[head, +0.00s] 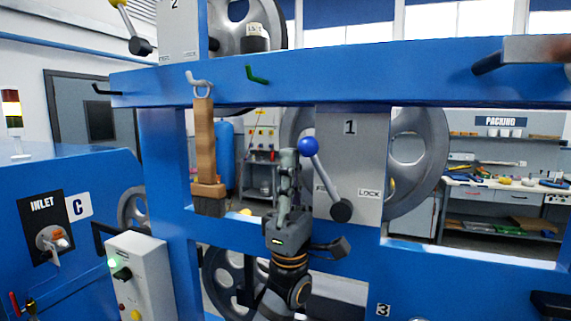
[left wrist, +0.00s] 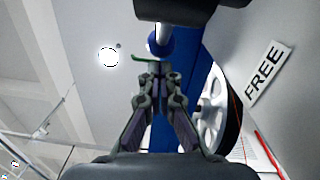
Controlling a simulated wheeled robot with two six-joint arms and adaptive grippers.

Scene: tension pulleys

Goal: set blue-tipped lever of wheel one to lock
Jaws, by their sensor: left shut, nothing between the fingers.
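The lever of wheel one has a blue ball tip (head: 309,146) and a grey shaft (head: 325,178) that rises from a dark pivot and leans up and left, toward the FREE side. It stands on the grey plate marked 1 (head: 350,150), with LOCK at the lower right and FREE partly hidden at the lower left. My left gripper (head: 289,158) is shut and empty, pointing up just left of the blue tip. In the left wrist view its fingertips (left wrist: 151,82) lie close to the blue ball (left wrist: 158,44); contact cannot be told. The FREE label (left wrist: 268,75) is at right.
Wheel one (head: 418,150) stands behind the plate. A blue frame (head: 350,75) surrounds it, with a green hook (head: 257,75) above. A wooden-handled brush (head: 205,150) hangs to the left. Another lever (head: 125,22) is at upper left. Space right of the blue tip looks clear.

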